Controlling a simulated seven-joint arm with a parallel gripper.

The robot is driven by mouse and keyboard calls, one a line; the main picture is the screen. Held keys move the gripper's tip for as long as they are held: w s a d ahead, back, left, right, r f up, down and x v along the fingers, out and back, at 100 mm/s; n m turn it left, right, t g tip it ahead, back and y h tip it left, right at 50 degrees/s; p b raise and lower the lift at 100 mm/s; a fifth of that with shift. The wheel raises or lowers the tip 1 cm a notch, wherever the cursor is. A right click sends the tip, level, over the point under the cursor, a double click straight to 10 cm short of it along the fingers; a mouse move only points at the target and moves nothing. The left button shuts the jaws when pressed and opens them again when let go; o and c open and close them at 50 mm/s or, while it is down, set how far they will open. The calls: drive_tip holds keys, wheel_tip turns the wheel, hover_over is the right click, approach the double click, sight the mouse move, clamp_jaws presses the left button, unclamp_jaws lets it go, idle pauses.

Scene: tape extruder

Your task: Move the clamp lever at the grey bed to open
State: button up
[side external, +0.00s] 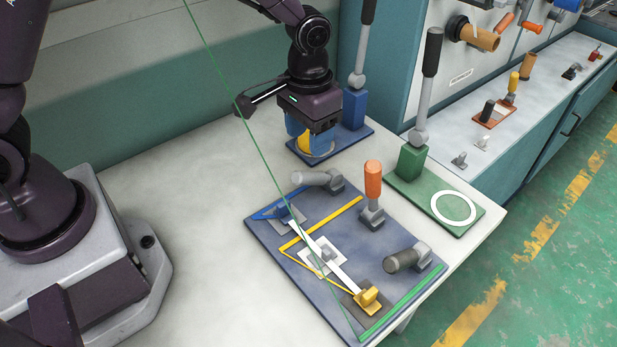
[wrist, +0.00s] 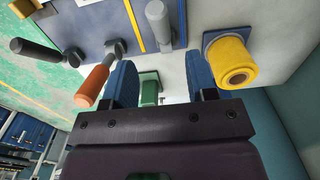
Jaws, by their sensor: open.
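A dark blue-grey bed board (side external: 285,262) lies on the table and carries several clamp levers. An orange-handled lever (side external: 373,180) stands upright at its right edge; a light grey-handled lever (side external: 315,178) lies nearly flat at the far edge; a dark-handled lever (side external: 405,260) lies nearly flat near the front right. I cannot tell which is the named one. My gripper (side external: 314,140) is open and empty, beyond the board's far edge. In the wrist view the orange lever (wrist: 92,85) shows just left of my gripper (wrist: 163,82), the light grey one (wrist: 156,22) above.
A yellow roll (wrist: 235,65) stands close to my gripper. A tall blue lever stand (side external: 354,108) and a tall green lever stand (side external: 411,162) with a white ring (side external: 453,208) are behind and right of the board.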

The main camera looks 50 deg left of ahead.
sight(309, 172)
wheel_tip(309, 172, down, 11)
drive_tip(key=shift+r, duration=0.1)
idle(0.3)
clamp_jaws()
